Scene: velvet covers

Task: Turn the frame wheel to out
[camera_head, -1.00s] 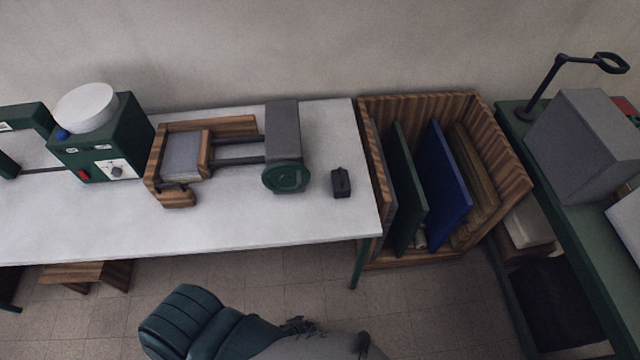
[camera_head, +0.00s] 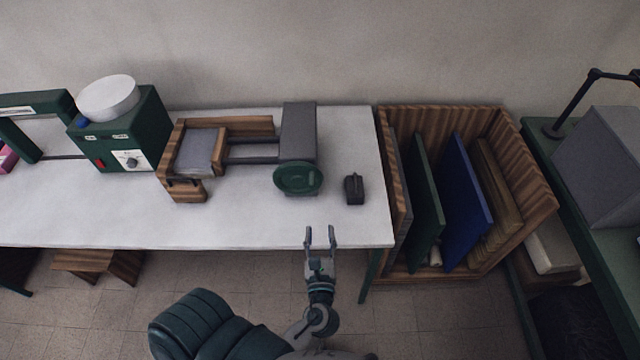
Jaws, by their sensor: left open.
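The frame wheel (camera_head: 298,179) is a dark green round disc. It sits at the front of a grey block (camera_head: 298,130) that is joined by two bars to a wooden frame (camera_head: 187,160) on the white table (camera_head: 240,222). Any marks on the wheel are too small to read. My left gripper (camera_head: 321,234) is open and empty at the table's front edge, below and slightly right of the wheel and apart from it. My right gripper is not in view.
A small black block (camera_head: 354,189) stands right of the wheel. A green machine (camera_head: 140,130) with a white round top is at the left. A wooden crate (camera_head: 530,190) with upright panels stands right of the table. The front strip of tabletop is clear.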

